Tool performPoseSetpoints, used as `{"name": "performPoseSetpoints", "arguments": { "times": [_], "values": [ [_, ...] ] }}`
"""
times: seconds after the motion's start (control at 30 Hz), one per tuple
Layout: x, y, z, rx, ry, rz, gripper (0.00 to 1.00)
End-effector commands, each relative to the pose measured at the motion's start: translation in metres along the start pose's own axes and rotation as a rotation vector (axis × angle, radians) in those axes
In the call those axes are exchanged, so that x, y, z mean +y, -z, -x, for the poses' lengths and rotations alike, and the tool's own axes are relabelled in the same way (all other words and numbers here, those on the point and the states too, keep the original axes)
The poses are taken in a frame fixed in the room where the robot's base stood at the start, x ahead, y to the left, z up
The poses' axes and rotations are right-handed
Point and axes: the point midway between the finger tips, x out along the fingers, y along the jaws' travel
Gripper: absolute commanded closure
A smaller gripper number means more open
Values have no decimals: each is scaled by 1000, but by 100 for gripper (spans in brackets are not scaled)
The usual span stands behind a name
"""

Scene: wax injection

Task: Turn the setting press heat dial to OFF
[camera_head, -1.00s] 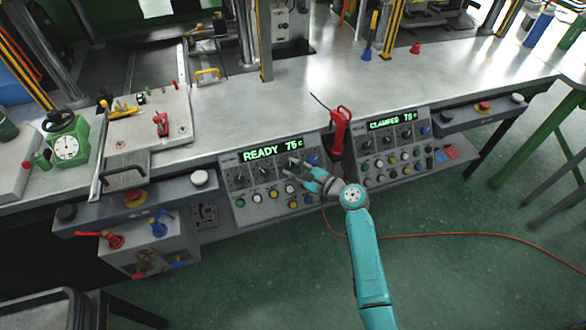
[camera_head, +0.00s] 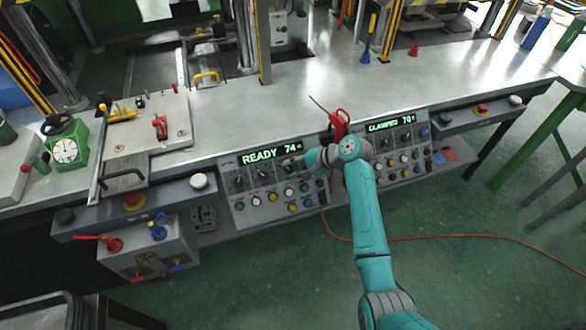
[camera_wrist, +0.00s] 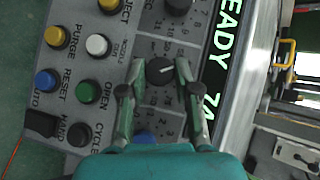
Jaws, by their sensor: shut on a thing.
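The left control panel (camera_head: 226,170) has a green display (camera_head: 270,154) that reads READY 74. In the wrist view, a black dial (camera_wrist: 159,71) with a white pointer line sits between the fingertips of my gripper (camera_wrist: 160,66). The gripper is shut on this dial, with one finger on each side. Scale numbers are printed around it, but its name and an OFF mark are not readable. In the head view, my gripper (camera_head: 302,167) is at the panel's upper right, and my wrist hides much of that part, including the dial.
A red tool (camera_head: 339,121) stands between this panel and the right panel (camera_head: 400,140), which reads CLAMPED 70, close to my wrist. Several coloured buttons (camera_wrist: 86,92) lie beside the gripped dial. An orange cable (camera_head: 450,235) runs over the floor.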

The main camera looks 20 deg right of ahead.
Motion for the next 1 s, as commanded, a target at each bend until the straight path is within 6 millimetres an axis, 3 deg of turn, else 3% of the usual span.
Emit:
{"name": "performPoseSetpoints", "arguments": {
  "times": [1.0],
  "values": [
    [-8,-6,-5,-5,-632,734,100]
  ]
}}
